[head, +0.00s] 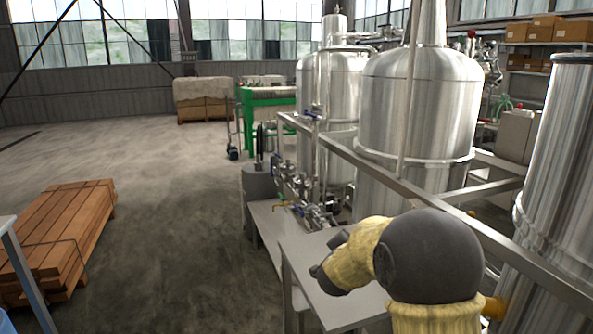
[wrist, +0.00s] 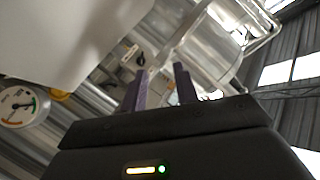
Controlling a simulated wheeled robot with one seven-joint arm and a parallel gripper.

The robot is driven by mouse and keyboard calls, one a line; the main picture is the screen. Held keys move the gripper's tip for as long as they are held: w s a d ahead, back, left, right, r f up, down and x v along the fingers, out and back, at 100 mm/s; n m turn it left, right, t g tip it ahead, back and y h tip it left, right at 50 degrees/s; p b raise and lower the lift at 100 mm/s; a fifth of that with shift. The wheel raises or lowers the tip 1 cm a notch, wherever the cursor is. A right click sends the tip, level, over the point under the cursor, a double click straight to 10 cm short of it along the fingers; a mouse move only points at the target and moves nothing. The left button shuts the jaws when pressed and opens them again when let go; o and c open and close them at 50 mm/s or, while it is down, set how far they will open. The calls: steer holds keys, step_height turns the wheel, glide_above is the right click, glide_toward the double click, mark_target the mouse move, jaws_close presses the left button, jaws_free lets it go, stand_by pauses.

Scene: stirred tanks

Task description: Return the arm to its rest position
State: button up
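My gripper (wrist: 163,77) shows in the wrist view with its two dark purple fingers apart and nothing between them. In the head view my arm, with a yellow cover and a dark round joint, is bent at the lower right. Its dark far end is over a grey metal table (head: 345,306). The fingers cannot be made out in the head view. The wrist view is tilted and looks past the fingers towards shiny metal tanks and pipes.
Steel tanks (head: 413,110) stand behind a metal rail (head: 400,178) close to my arm. Valves and pipes (head: 305,195) are left of them. A timber stack (head: 62,235) lies at left; open floor (head: 165,200) is between. A dial gauge (wrist: 20,104) shows in the wrist view.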

steer(key=s+f+n+g+y, duration=0.1)
steer(key=s+f+n, duration=0.1)
steer(key=s+a+f+n+y+b, duration=0.1)
steer(key=s+f+n+y, duration=0.1)
steer(key=s, duration=0.1)
steer(key=s+a+f+n+g+y+b, duration=0.1)
steer(key=s+f+n, duration=0.1)
steer(key=s+f, duration=0.1)
steer(key=shift+f+g+y, duration=0.1)
steer(key=shift+g+y, duration=0.2)
steer(key=s+d+f+n+g+y+b, duration=0.15)
steer(key=s+f+n+g, duration=0.35)
steer(key=s, duration=0.7)
steer(key=s+d+f+n+g+b, duration=0.15)
steer(key=s+f+g, duration=0.35)
steer(key=s, duration=0.7)
step_height(320, 180, up, 24)
steer(key=a+t+p, duration=0.1)
steer(key=p, duration=2.3)
steer(key=shift+w+p, duration=0.15)
steer(key=shift+p, duration=0.2)
steer(key=shift+n, duration=0.25)
